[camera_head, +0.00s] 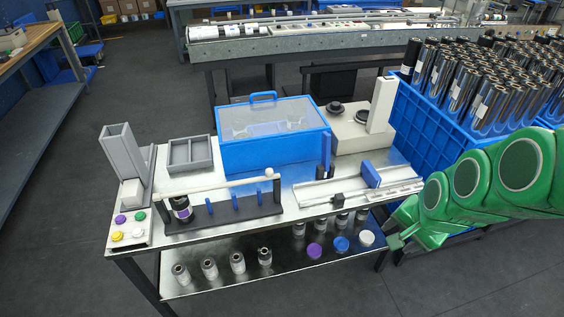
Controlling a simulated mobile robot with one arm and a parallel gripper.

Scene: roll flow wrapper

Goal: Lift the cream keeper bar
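The cream keeper bar (228,184) lies slightly slanted above a dark rack base (225,219) on the near left part of the steel table. A round cream knob shows at its right end, and several blue uprights (235,201) stand below it. My green arm comes in from the right edge. The fingers are small and partly hidden, so their opening is unclear.
A blue box with a clear lid (270,152) stands behind the bar. A pale rail with a blue block (370,175) lies between the bar and my gripper. Left are a grey chute (122,155) and coloured buttons (129,225). A blue crate (420,135) of rolls stands right.

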